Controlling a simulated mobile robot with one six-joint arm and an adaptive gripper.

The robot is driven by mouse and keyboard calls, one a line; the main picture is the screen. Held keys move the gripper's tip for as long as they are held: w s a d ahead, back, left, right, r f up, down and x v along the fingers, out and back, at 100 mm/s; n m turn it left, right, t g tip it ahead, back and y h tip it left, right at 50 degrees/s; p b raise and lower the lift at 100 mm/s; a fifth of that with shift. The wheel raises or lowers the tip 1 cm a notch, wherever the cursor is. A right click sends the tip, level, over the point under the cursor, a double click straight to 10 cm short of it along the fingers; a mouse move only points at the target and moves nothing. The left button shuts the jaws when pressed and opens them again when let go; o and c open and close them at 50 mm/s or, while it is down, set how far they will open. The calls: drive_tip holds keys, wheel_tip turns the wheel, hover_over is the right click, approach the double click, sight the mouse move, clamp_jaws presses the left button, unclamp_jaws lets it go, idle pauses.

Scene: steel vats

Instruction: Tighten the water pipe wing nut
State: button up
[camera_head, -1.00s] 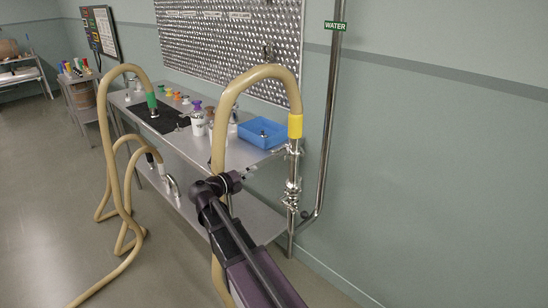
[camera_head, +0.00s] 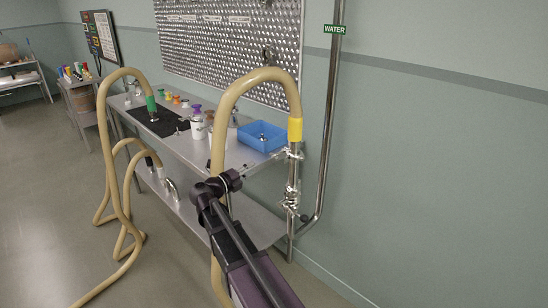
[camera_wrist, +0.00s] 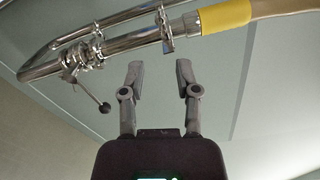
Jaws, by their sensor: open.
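The steel water pipe (camera_head: 291,180) stands upright below the yellow hose collar (camera_head: 295,130). In the wrist view the pipe (camera_wrist: 130,41) runs slantwise across the top, with the yellow collar (camera_wrist: 224,16) at upper right. A clamp joint (camera_wrist: 165,24) sits beside the collar; its wing nut is too small to make out clearly. A valve with a black-knobbed lever (camera_wrist: 104,107) is at left. My gripper (camera_wrist: 160,72) is open and empty, its fingertips just short of the pipe in the picture, below and between the clamp and the valve.
A tan hose (camera_head: 222,110) loops beside my arm. A steel table (camera_head: 180,140) holds a blue bin (camera_head: 262,137) and several bottles. A second pipe (camera_head: 329,120) with a green WATER sign (camera_head: 335,29) runs along the wall.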

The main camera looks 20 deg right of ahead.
sight(274, 156)
drive_tip(key=x, duration=1.2)
drive_tip(key=shift+w+d, duration=0.1)
drive_tip(key=shift+d, duration=0.15)
clamp_jaws()
drive_tip(key=shift+a, duration=0.1)
